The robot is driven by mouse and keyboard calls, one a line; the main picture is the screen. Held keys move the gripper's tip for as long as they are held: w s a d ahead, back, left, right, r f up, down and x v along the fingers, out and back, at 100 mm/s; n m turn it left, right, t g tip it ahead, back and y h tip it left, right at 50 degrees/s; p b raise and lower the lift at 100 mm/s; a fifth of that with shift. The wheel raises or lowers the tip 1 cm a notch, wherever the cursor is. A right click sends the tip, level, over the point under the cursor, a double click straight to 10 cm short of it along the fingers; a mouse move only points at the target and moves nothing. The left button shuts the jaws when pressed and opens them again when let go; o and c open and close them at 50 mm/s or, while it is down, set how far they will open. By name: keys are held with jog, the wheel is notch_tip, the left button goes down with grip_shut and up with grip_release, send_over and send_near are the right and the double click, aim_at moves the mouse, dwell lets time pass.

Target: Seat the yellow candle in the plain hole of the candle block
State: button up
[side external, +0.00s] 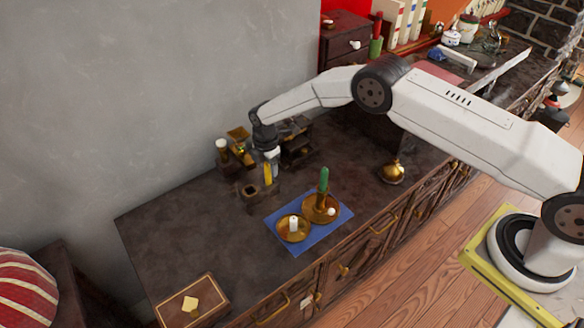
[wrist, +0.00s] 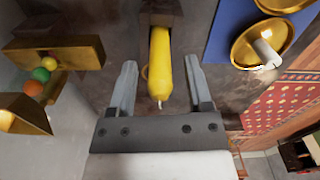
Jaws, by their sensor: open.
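The yellow candle (side external: 267,174) stands about upright at the dark candle block (side external: 251,192), below my gripper (side external: 271,157) in the side view. The block's one visible hole, at its left part, looks empty. In the wrist view the yellow candle (wrist: 160,62) lies between the two fingers of my gripper (wrist: 161,66), its wick end towards the palm. Gaps show on both sides, so the fingers do not touch it. The candle's far end meets the brown block (wrist: 162,8); how deep it sits, and in which hole, I cannot tell.
A blue mat (side external: 296,247) holds brass dishes with a green candle (side external: 323,180) and a white candle (side external: 294,223). A brass bell-shaped object (side external: 392,171) stands to the right. Brass holders with small coloured balls (wrist: 42,68) are close by.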

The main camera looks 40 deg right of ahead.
jog(key=shift+r, duration=6)
jog(key=s+d+r+m+t, duration=0.1)
jog(key=s+d+r+m, duration=0.6)
jog(key=s+r+m, duration=0.4)
jog(key=s+d+m, duration=0.2)
jog(key=s+m, duration=0.2)
jog(key=s, duration=0.5)
jog(key=s+d+f+m+t, duration=0.1)
jog(key=s+m, duration=0.3)
jog(key=s, duration=0.6)
jog(key=shift+s+d+m+t, duration=0.25)
jog(key=shift+d+m+t, duration=0.05)
jog(key=shift+d, duration=0.3)
